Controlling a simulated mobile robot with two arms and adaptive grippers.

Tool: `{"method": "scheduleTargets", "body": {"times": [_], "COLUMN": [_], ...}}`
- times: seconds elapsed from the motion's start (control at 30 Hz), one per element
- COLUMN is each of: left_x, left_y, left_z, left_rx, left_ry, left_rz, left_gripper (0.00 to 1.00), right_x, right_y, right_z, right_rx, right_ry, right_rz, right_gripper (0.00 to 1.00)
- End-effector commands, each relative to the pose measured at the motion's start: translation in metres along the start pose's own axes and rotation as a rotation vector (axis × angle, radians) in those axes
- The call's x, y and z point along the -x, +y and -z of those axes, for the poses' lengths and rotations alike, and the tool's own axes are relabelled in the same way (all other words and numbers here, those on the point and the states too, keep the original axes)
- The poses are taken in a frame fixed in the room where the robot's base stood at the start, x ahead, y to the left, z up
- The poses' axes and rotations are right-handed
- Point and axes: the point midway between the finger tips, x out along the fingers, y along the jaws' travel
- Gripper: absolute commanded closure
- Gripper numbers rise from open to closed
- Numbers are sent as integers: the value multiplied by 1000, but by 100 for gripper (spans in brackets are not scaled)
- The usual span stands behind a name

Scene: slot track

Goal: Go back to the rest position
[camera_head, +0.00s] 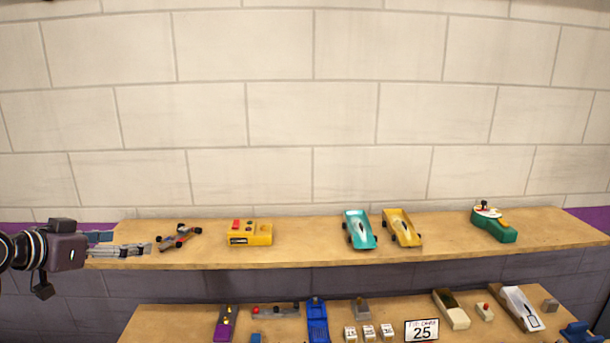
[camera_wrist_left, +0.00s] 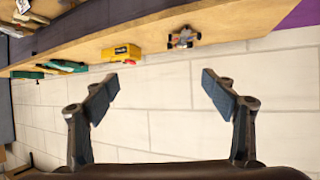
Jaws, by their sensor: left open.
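My left gripper (camera_head: 120,246) comes in from the left in the head view, at the left end of the upper wooden shelf (camera_head: 300,250). In the left wrist view the left gripper (camera_wrist_left: 162,85) has its two fingers wide apart with nothing between them, only wall behind. A small dark and orange race car (camera_head: 180,237) sits on the shelf just right of the gripper, apart from it in the wrist view (camera_wrist_left: 184,38). My right gripper is in neither view.
The upper shelf also holds a yellow box with red buttons (camera_head: 249,233), a teal car (camera_head: 359,230), a yellow car (camera_head: 402,228) and a green controller (camera_head: 494,224). A lower shelf (camera_head: 170,318) holds several cars, small parts and a "25" sign (camera_head: 422,331). The brick wall above is clear.

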Motion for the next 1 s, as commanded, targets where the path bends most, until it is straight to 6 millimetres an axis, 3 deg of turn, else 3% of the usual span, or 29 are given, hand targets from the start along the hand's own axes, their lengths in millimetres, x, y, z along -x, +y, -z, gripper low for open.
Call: {"method": "scheduleTargets", "body": {"times": [0.17, 0.37, 0.47, 0.57, 0.7, 0.8, 1.0], "left_x": [-19, -39, -46, -46, -27, -3, 44], "left_y": [20, 52, 78, 114, 172, 209, 256], "left_z": [-43, -111, -160, -224, -309, -357, -411], "left_rx": [-4, -12, -16, -18, -11, 4, 43], "left_ry": [-79, -196, -275, -377, -512, -591, -693], "left_rz": [2, 7, 10, 14, 26, 40, 72], "left_gripper": [22, 22, 22, 22, 22, 22, 22], "right_x": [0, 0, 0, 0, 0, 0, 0], "right_y": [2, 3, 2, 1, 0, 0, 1], "right_z": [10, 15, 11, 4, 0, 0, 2], "right_rx": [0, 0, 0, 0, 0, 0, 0], "right_ry": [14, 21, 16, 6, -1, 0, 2], "right_rz": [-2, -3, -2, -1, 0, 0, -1], "right_gripper": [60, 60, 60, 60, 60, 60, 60]}}
